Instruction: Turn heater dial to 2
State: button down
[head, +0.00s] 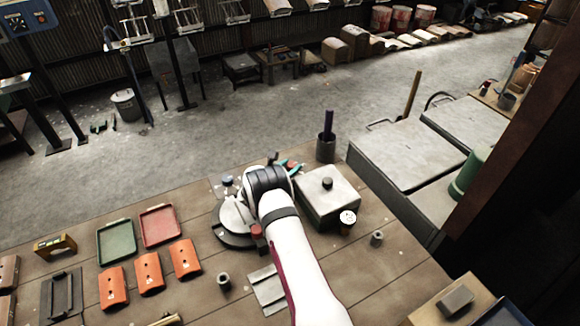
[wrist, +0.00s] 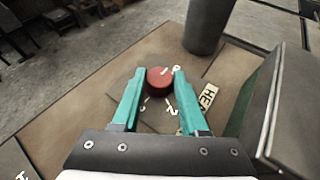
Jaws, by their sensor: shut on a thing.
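The heater dial (wrist: 159,82) is a round red knob on a dark plate, seen in the wrist view. A short white mark shows on its upper right part, towards a white character at its right edge that I cannot read surely. A white 2 (wrist: 172,110) is on the plate below the dial, with another mark to its left. A partly hidden label (wrist: 208,96) starts with HE. My gripper (wrist: 156,82) is shut on the dial, its teal fingers at either side. In the head view my gripper (head: 290,167) is mostly hidden by my arm, and the dial is not clear.
A grey lidded metal box (head: 318,207) stands close to the right of my gripper. A dark cup (head: 326,150) holding a tall tool stands just behind. Red (head: 160,225) and green (head: 117,241) trays and several orange pieces lie to the left on the bench.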

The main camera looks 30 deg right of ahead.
jog(key=shift+w+r+m+g+h, duration=0.1)
jog(key=shift+w+m+g+h, duration=0.05)
jog(key=shift+m+g+h, duration=0.3)
jog(key=shift+a+m+g+h, duration=0.1)
jog(key=shift+m+g+h, duration=0.35)
jog(key=shift+m+g, duration=0.75)
jog(key=shift+c, duration=2.2)
grip_release()
jog(key=shift+a, duration=0.15)
jog(key=v, duration=1.5)
jog(key=shift+a+r, duration=0.1)
jog(key=shift+a, duration=0.15)
